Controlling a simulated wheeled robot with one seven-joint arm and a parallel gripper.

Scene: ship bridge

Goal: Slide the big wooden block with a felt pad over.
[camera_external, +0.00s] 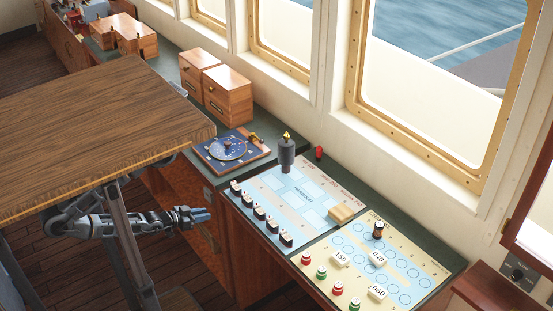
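A light wooden block (342,214) lies at the right edge of the pale blue chart board (292,188), next to the cream board. No felt pad can be made out on it. My gripper (204,215) is at the end of my arm, left of the counter and the blue board, well apart from the block. It points right, toward the counter front. Its fingers are small and dark bluish, and the gap between them cannot be made out. Nothing is visibly held.
A large wooden tabletop (90,130) covers part of my arm. Black pieces (260,213) line the board's near edge; a dark grey cylinder (286,155) stands at its back. The cream board (345,255) holds number tiles and red and green pieces. Wooden boxes (228,95) stand farther back.

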